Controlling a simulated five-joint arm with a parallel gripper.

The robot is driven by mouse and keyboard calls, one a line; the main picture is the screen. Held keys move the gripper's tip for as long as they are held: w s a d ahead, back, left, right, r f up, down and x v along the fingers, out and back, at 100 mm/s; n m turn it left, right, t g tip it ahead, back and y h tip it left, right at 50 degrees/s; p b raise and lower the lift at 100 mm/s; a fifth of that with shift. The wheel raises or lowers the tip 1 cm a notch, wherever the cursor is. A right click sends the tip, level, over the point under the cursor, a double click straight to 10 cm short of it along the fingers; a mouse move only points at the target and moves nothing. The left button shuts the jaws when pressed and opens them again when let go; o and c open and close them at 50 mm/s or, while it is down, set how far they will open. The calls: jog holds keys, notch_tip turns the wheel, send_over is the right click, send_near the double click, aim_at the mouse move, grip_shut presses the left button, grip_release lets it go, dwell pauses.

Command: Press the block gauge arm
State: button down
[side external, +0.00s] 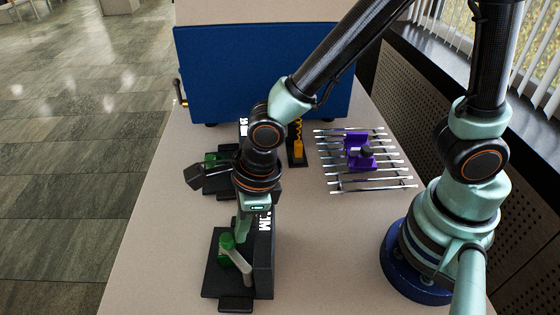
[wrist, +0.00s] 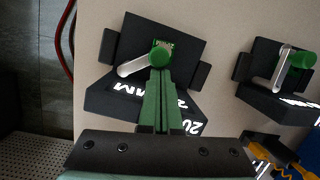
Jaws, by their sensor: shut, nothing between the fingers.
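The block gauge is a black stand (side external: 263,255) at the near side of the table, with a green block (side external: 227,242) and a silver arm (side external: 240,266). My gripper (side external: 240,236) is shut and empty, pointing down over this gauge. In the wrist view the shut green fingers (wrist: 159,68) end at the block and the arm's inner end. I cannot tell whether they touch. The fingers hide part of the white lettering.
A second black gauge with a green cylinder (wrist: 301,60) and silver arm (wrist: 283,68) stands beside it. A metal rod rack (side external: 335,184) with a purple piece (side external: 357,141), a yellow spring device (side external: 298,148) and a blue box (side external: 260,75) stand farther back. The table's left is clear.

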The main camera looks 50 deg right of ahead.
aim_at(224, 243)
jog(key=shift+w+a, duration=0.25)
jog(key=shift+a, duration=0.05)
jog(key=shift+w+a+n, duration=0.15)
jog(key=shift+a+n, duration=0.2)
jog(key=shift+n, duration=0.45)
jog(key=shift+w+a, duration=0.2)
jog(key=shift+a, duration=1)
jog(key=w+d+v, duration=0.1)
jog(key=v, duration=0.9)
jog(key=shift+w, duration=0.6)
jog(key=d+r+n+t, duration=0.1)
jog(key=d+r+n, duration=0.2)
jog(key=d+n, duration=0.8)
jog(key=d+r+n+t+h, duration=0.1)
jog(key=d+r+n, duration=0.3)
jog(key=d+n, duration=0.8)
jog(key=shift+d+n+t+h, duration=0.25)
jog(key=shift+n+t+h, duration=0.05)
jog(key=shift+t, duration=0.5)
